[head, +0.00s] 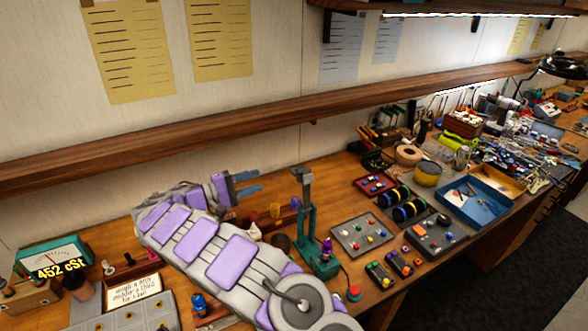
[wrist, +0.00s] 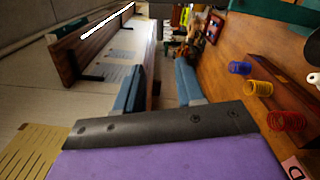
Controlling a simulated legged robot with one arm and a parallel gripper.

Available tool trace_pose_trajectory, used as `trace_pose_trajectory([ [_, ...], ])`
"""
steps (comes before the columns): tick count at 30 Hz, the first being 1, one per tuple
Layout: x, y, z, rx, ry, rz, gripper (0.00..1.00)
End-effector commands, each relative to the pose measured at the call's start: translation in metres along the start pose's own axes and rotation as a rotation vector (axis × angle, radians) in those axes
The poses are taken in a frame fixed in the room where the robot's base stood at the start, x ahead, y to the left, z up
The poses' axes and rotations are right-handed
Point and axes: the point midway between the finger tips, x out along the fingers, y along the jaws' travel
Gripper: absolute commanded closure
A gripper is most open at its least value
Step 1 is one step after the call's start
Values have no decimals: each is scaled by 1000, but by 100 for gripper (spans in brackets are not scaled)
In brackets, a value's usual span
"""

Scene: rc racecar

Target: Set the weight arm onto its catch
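A green stand (head: 307,228) with an upright post is on the bench in the middle of the head view. A grey block (head: 303,174) sits at its top, which looks like the weight arm. I cannot make out the catch for certain. A purple knob (head: 327,246) is on the stand's right side. My gripper (head: 252,182) is left of the grey block and apart from it. In the wrist view, my gripper's (wrist: 160,84) two blue fingers are spread with nothing between them. A green part at the top right (wrist: 285,10) may be the stand.
A viscosity meter reading 452 cSt (head: 55,262) stands at the left. A wooden rack with a yellow cup (wrist: 258,88) and a blue cup (wrist: 240,68) is near the stand. A red button (head: 354,293) is in front. A long shelf (head: 240,118) runs above the bench.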

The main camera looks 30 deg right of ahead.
Motion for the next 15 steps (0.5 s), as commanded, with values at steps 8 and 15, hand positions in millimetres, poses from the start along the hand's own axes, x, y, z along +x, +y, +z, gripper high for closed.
trace_pose_trajectory([
  [8, 45, -1, 0, -5, -7, 9, 62],
  [15, 87, 0, 1, -4, -8, 12, 62],
])
